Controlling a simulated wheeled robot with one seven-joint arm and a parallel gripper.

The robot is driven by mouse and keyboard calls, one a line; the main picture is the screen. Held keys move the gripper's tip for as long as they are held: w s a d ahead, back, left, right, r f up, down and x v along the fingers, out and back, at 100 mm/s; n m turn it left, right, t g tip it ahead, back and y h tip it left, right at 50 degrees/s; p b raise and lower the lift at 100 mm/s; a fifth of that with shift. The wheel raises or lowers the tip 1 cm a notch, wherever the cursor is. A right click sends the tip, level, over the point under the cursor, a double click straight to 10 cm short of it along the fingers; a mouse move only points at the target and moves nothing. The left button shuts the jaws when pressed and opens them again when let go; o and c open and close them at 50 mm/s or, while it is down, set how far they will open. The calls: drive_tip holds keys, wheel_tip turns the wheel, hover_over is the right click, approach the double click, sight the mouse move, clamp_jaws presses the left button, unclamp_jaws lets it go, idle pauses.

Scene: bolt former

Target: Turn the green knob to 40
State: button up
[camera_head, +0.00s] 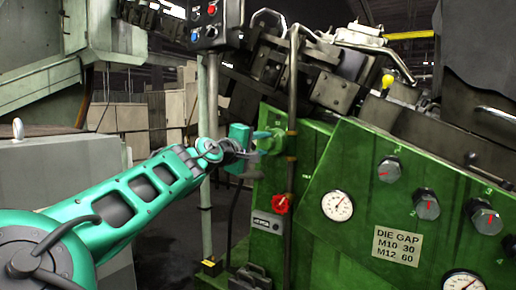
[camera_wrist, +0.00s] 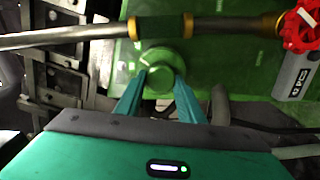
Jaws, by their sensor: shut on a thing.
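The green knob (camera_wrist: 158,70) is a round knob on the green machine panel, in the upper middle of the wrist view. My gripper (camera_wrist: 160,80) has its two teal fingers on either side of the knob and is shut on it. In the head view my gripper (camera_head: 262,138) reaches the left part of the green panel, and the green knob (camera_head: 275,144) is partly hidden by the fingers. No scale or pointer of this knob can be read in either view.
A metal pipe (camera_head: 292,100) runs upright close to the right of the knob, with a red valve wheel (camera_head: 281,204) below. A gauge (camera_head: 337,206), several grey knobs and a "DIE GAP M10 30, M12 60" plate (camera_head: 397,246) are farther right. A post (camera_head: 206,150) stands left.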

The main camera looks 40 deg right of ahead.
drive_tip(key=shift+s+f+m, duration=0.1)
drive_tip(key=shift+f+m, duration=0.25)
drive_tip(key=shift+m, duration=0.15)
drive_tip(key=o, duration=1.1)
drive_tip(key=shift+c, duration=0.2)
drive_tip(key=shift+r, duration=0.1)
drive_tip(key=shift+a+r, duration=0.1)
drive_tip(key=shift+a, duration=0.35)
drive_tip(key=v, duration=0.9)
drive_tip(key=shift+s+a, duration=0.2)
drive_tip(key=shift+a, duration=0.15)
